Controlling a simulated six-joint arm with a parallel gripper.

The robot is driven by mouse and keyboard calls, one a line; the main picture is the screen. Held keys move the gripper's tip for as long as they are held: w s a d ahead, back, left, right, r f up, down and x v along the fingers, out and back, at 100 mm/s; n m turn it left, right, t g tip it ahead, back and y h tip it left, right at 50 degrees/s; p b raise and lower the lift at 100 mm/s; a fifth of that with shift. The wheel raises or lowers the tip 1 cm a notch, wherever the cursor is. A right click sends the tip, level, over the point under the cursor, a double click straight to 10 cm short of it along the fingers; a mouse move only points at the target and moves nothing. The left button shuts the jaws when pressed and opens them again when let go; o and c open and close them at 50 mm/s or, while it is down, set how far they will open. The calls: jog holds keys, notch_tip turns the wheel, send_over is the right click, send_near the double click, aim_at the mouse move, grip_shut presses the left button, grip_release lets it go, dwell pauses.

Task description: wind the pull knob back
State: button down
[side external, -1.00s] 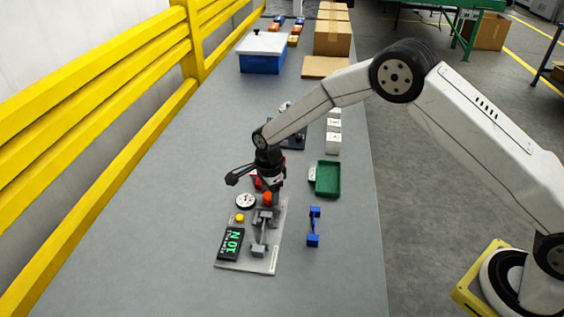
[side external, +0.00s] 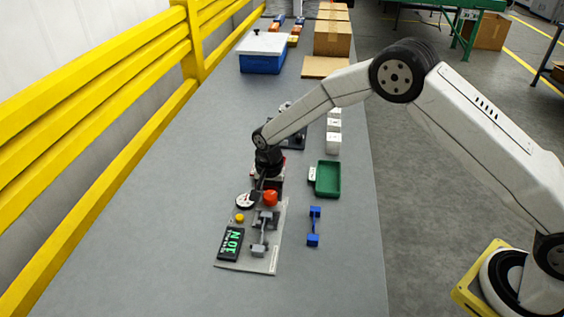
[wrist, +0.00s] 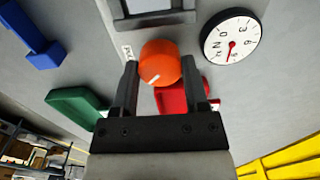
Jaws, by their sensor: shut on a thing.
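The round orange-red pull knob (side external: 270,198) is at the far end of the grey fixture plate (side external: 262,266). In the wrist view the knob (wrist: 160,63) sits between my two fingertips, with a short white mark on its face. My gripper (wrist: 159,72) is shut on the knob. In the side view my wrist stands over that end of the plate, and the fingers are largely hidden. A white dial gauge (wrist: 231,37) with a red needle is beside the knob. A red part (wrist: 182,97) shows behind it, partly covered by a finger.
A black display with green characters (side external: 230,243), a yellow button (side external: 239,218) and a grey clamp-like part (side external: 260,248) are on the plate. A blue part (side external: 314,226) and a green tray (side external: 328,179) lie to the right. The table left of the plate is clear.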

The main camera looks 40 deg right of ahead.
jog(key=n, duration=1.3)
jog(key=shift+n, duration=0.4)
jog(key=n, duration=1.3)
jog(key=shift+c, duration=0.5)
grip_release()
jog(key=shift+r, duration=0.1)
